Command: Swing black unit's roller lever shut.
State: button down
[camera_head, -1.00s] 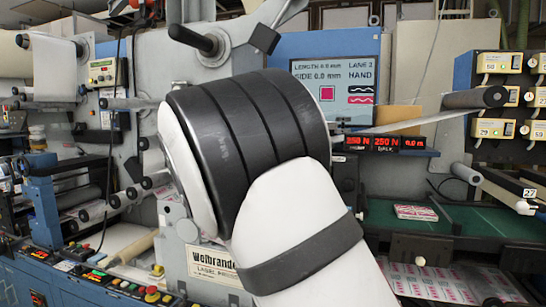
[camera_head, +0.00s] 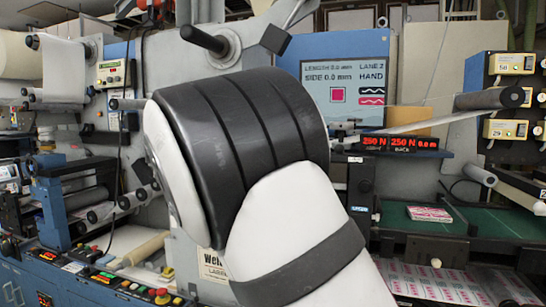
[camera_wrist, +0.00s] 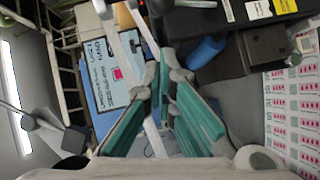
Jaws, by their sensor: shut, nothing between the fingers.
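A black unit (camera_wrist: 215,18) with white and yellow labels is at the top of the wrist view, right of centre. A blue roller (camera_wrist: 206,52) shows just below it. I cannot make out the roller lever for certain in either view. My gripper (camera_wrist: 168,62) has teal finger pads and is shut and empty. Its tips appear below and left of the black unit; no contact is visible. In the head view my arm hides the gripper. Dark housing (camera_head: 360,185) shows right of my arm, under the red display, but I cannot tell whether it is the same unit.
A screen (camera_head: 345,85) stands behind my arm, with a red number display (camera_head: 400,142) below it. A black handle (camera_head: 203,39) sticks out from the grey plate, upper left of the arm. A green bed (camera_head: 480,222) and printed label sheets (camera_head: 450,281) lie to the right.

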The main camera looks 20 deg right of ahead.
jog(key=f+v, duration=0.1)
jog(key=v, duration=0.5)
jog(key=shift+a+r+b, duration=0.2)
jog(key=shift+r+b, duration=0.2)
jog(key=shift+b, duration=0.05)
jog(key=shift+s, duration=0.1)
